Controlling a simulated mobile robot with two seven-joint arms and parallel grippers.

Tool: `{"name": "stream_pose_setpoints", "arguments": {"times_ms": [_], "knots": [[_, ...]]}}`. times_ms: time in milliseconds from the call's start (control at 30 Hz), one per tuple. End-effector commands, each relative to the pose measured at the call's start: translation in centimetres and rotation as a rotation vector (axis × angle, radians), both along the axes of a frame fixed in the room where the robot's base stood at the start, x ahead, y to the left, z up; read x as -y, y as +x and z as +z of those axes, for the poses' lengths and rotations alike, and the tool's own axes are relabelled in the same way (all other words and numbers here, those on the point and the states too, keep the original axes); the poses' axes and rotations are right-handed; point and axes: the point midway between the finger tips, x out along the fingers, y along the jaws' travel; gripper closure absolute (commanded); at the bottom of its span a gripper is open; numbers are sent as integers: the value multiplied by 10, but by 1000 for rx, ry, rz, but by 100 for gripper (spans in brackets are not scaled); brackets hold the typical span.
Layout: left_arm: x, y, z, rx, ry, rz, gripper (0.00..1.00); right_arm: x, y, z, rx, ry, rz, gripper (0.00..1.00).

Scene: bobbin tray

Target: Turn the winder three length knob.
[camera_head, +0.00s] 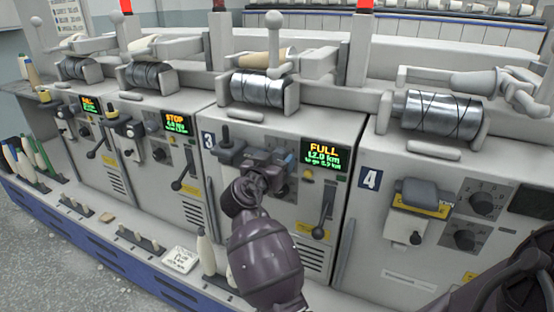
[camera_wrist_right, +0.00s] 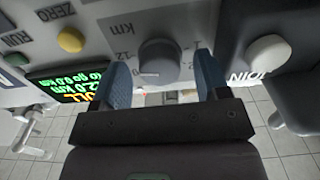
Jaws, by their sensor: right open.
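Winder three (camera_head: 208,170) stands in the middle of the head view, marked 3. Its display (camera_head: 325,158) reads FULL and 12.0 km. My right gripper (camera_head: 262,156) is at its front panel and hides the length knob there. In the right wrist view, the grey round length knob (camera_wrist_right: 158,62) sits on the panel by a km scale with a 12 mark. The two blue fingers of my right gripper (camera_wrist_right: 162,66) are open, one on each side of the knob, with visible gaps. Contact is not visible. My left gripper is not in view.
A lever (camera_head: 322,215) hangs right of the gripper on winder three. A white round knob (camera_wrist_right: 268,52) and a yellow button (camera_wrist_right: 70,39) flank the length knob in the wrist view. Winder four (camera_head: 365,225) stands to the right. Pale bobbins (camera_head: 206,254) stand on the ledge below.

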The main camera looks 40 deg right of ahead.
Motion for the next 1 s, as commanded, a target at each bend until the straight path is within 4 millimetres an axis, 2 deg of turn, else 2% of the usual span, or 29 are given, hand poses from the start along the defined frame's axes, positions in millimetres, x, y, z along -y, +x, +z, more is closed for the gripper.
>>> {"name": "stream_pose_setpoints", "arguments": {"times_ms": [100,133,433,767,1000], "knots": [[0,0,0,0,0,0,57,0,0,0,0,0,0,32],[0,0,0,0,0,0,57,0,0,0,0,0,0,35],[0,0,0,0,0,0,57,0,0,0,0,0,0,81],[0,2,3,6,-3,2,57,0,0,2,-41,-18,0,81],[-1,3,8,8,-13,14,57,0,0,4,-175,-75,0,81]]}}
